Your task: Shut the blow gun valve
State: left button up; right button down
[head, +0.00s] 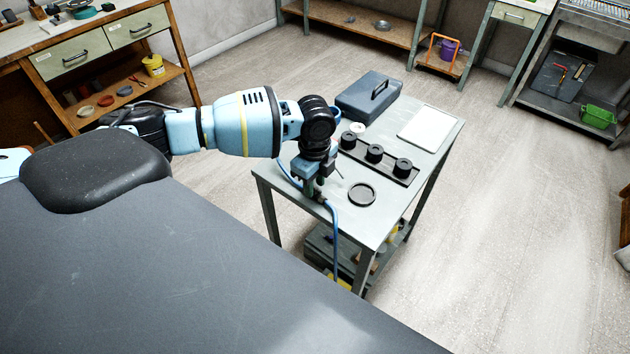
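My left arm reaches in from the left over a small grey work table (407,198). My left gripper (310,184) points down at the table's near left edge. A small dark fitting (321,198) with a blue hose (335,240) sits right below the fingers; it looks like the blow gun valve, but its handle position is too small and covered to tell. The hose hangs down the table's near side, and a part of it loops left of the gripper. I cannot tell whether the fingers touch the fitting or are closed. My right gripper is not in view.
On the table are a black ring dish (361,195), a black rack with three round pieces (375,153), a blue-grey box (368,95) and a white tray (427,127). A lower shelf holds items. Workbenches (110,50) line the walls. Floor to the right is clear.

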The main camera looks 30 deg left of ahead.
pick_arm(q)
jog(key=shift+c, duration=0.2)
grip_shut()
